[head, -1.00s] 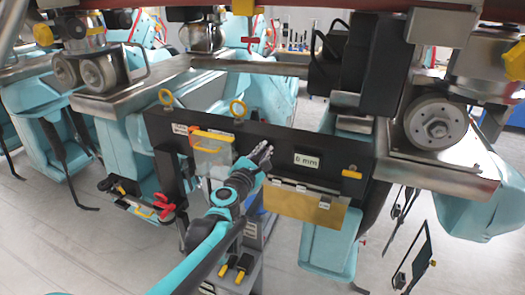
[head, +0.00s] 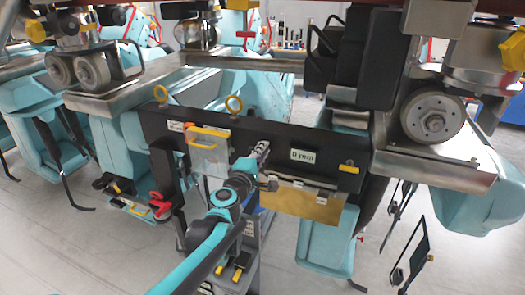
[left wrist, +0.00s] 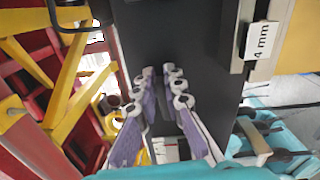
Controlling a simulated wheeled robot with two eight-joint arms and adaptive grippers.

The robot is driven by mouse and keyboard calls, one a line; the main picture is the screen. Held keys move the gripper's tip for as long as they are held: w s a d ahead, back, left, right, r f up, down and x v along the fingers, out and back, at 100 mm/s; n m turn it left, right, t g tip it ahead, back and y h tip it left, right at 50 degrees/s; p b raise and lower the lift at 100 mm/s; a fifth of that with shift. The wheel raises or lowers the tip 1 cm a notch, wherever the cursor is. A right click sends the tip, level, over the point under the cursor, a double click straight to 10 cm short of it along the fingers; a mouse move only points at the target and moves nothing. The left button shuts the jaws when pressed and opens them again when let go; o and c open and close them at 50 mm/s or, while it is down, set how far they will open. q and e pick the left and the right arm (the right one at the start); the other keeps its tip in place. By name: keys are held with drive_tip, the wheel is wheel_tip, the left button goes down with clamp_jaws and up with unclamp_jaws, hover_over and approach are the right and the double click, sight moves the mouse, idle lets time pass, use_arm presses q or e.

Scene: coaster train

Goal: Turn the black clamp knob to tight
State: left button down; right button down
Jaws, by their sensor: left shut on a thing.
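My left gripper (head: 262,149) is at the front of the long black panel (head: 335,140), left of the white label reading 0 mm (head: 304,156). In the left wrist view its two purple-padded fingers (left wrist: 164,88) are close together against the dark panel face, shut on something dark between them. I take this to be the black clamp knob, which the fingers and the dark background hide; its turn angle cannot be seen. A label in the left wrist view reads 4 mm (left wrist: 261,40). My right gripper is not in view.
A brass plate (head: 300,204) hangs below the label. A clear cover with a yellow handle (head: 207,145) is left of my gripper. A large wheel (head: 434,120) is at right. A grey cart (head: 240,260) stands below.

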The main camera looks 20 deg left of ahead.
use_arm(q)
drive_tip(key=shift+f+m, duration=0.15)
drive_tip(key=shift+m, duration=0.45)
drive_tip(key=c, duration=1.6)
unclamp_jaws()
drive_tip(key=shift+s, duration=0.15)
drive_tip(key=s, duration=1.1)
drive_tip(key=shift+s, duration=0.4)
drive_tip(key=shift+d, duration=0.1)
